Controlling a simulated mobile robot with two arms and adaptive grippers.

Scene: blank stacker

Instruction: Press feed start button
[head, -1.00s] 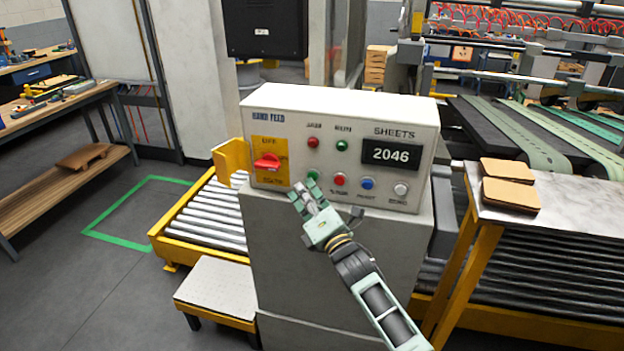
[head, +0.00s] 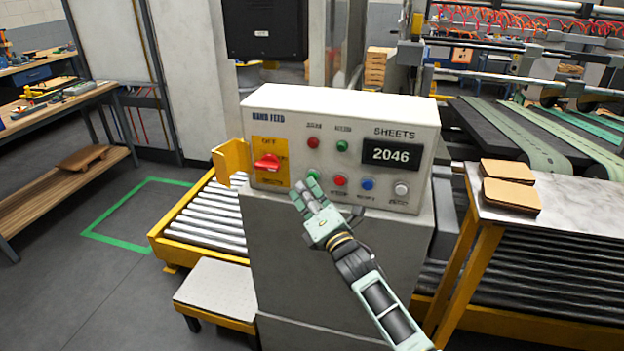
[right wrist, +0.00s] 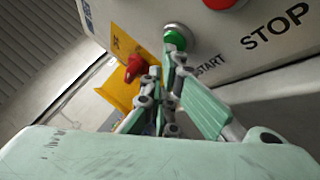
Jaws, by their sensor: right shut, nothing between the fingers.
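The green start button (head: 314,174) is at the left end of the lower button row on the white control box (head: 345,103). In the right wrist view the same green button (right wrist: 175,36) has a silver ring and the word START beside it. My right gripper (head: 308,187) is shut and empty, just below and in front of the button. In the wrist view its fingertips (right wrist: 172,58) overlap the button's lower edge; I cannot tell whether they touch it. My left gripper is not in view.
A red stop button (head: 340,181), a blue button (head: 368,184) and a white one (head: 401,189) sit to the right. A red rotary switch (head: 267,162) on a yellow plate is to the left. The display (head: 391,154) reads 2046. A metal table (head: 575,209) stands at right.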

